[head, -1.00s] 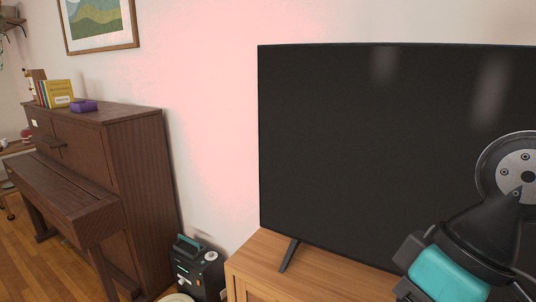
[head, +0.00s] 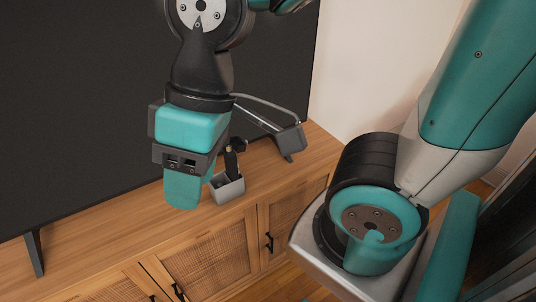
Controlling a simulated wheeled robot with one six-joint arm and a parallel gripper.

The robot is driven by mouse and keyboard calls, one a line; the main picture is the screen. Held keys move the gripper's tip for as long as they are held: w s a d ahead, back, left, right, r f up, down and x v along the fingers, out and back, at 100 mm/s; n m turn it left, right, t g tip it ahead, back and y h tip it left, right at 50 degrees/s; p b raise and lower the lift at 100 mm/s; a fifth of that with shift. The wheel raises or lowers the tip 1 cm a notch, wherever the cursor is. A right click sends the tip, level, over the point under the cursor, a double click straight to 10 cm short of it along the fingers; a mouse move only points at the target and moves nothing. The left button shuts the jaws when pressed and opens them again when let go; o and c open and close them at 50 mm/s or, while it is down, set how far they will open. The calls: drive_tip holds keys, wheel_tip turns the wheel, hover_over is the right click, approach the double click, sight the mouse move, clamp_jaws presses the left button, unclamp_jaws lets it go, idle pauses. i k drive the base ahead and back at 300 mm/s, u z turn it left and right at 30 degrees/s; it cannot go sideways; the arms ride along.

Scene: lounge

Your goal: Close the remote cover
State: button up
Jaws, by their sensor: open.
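My gripper (head: 184,190) is in the head view, over the front of the wooden TV cabinet (head: 120,222), and points down. It is open, and I see nothing held in it. Just right of it in the picture, a small grey box-shaped holder (head: 229,191) stands on the cabinet top. A dark, slim upright thing (head: 231,160) sticks out of the holder; it may be a remote, but it is too small to tell. My gripper partly hides the holder's left side. I cannot make out a remote cover or whether one is open.
A large black TV (head: 80,110) stands along the back of the cabinet, behind my gripper, with a dark foot (head: 34,254) at left. Cabinet doors with woven panels (head: 205,258) face forward. The cabinet top right of the holder looks mostly clear.

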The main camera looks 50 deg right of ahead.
sight(238, 145)
drive_tip(key=z, duration=1)
drive_tip(key=i, duration=0.1)
drive_tip(key=u, duration=3.15)
drive_tip(key=k, duration=1.45)
drive_tip(key=z, duration=1.7)
